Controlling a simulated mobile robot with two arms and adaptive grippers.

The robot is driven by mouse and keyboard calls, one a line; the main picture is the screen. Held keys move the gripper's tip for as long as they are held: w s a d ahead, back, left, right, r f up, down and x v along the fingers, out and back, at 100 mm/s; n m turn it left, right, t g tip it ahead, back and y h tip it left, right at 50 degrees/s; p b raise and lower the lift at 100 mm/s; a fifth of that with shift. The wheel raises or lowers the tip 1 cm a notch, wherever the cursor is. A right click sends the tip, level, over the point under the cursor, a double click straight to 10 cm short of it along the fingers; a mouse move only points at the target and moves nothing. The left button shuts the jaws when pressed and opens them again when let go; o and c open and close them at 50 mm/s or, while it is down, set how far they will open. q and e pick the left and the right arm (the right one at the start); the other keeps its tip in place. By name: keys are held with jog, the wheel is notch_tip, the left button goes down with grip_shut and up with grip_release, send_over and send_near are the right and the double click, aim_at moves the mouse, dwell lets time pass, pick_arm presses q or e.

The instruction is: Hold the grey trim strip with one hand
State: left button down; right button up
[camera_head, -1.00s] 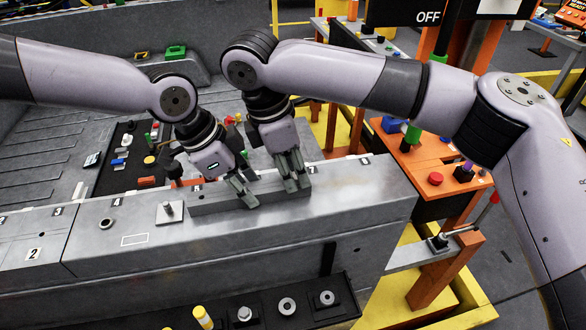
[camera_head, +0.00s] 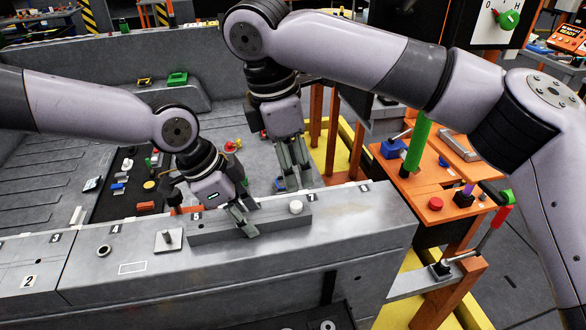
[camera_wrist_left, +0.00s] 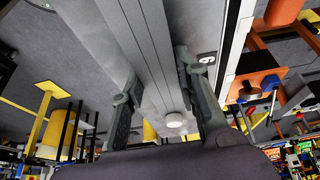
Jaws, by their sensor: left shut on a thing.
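The grey trim strip (camera_head: 275,221) lies along the top of the grey metal ledge. My left gripper (camera_head: 242,221) reaches down onto the strip near its middle and is shut on it. In the left wrist view the strip (camera_wrist_left: 152,55) runs lengthwise between the two fingers of the left gripper (camera_wrist_left: 163,95). A round white knob (camera_head: 296,207) sits on the strip's right part; it also shows in the wrist view (camera_wrist_left: 174,120). My right gripper (camera_head: 292,170) is raised behind the ledge, off the strip, with its fingers apart and seemingly empty.
The metal ledge (camera_head: 350,212) carries a small plate with a peg (camera_head: 168,239) left of the strip. A dark tray with small parts (camera_head: 122,172) lies behind it. An orange side table (camera_head: 425,172) with buttons and a green post stands at right.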

aim_at(295, 202)
jog(key=shift+s+a+x, duration=0.1)
jog(key=shift+a+x, duration=0.15)
jog(key=shift+x, duration=1.05)
jog(key=shift+s+a+x, duration=0.1)
jog(key=shift+a+x, duration=0.15)
jog(key=shift+x, duration=1.05)
jog(key=shift+s+a+x, duration=0.1)
jog(key=shift+a+x, duration=0.15)
jog(key=shift+x, duration=1.05)
jog(key=shift+f, duration=0.2)
jog(key=shift+w, duration=0.2)
grip_shut()
